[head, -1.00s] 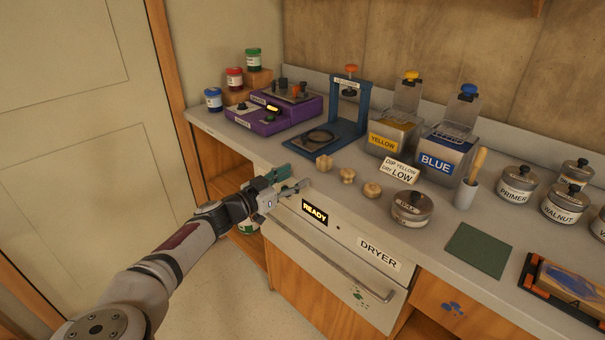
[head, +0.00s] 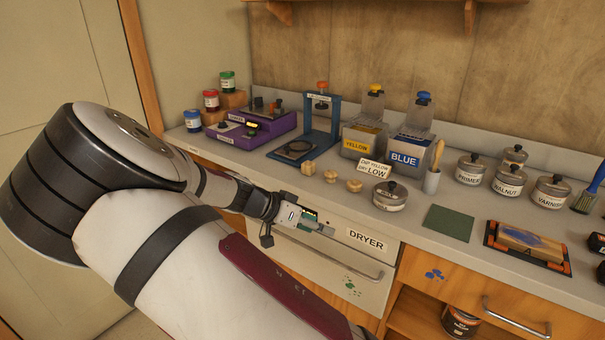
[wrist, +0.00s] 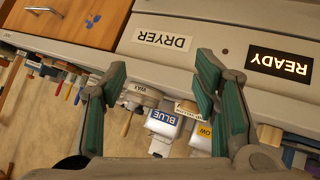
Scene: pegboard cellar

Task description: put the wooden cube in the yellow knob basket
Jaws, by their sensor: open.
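The wooden cube (head: 309,168) sits near the counter's front edge, left of two rounded wooden pieces (head: 330,176) (head: 354,185). The basket with the yellow knob (head: 376,88) stands raised at the grey tank labelled YELLOW (head: 361,143), behind the wooden pieces. My gripper (head: 318,228) is open and empty in front of the dryer's face, just below the counter edge. In the wrist view, which is upside down, its green-padded fingers (wrist: 163,75) are spread wide. I cannot make out the cube there.
A blue-knobbed basket (head: 423,98) and the BLUE tank (head: 408,157) stand right of the yellow one. A blue press frame (head: 322,120) and purple unit (head: 240,128) are to the left. A tin (head: 390,195) and the dryer handle (head: 345,262) are near my gripper.

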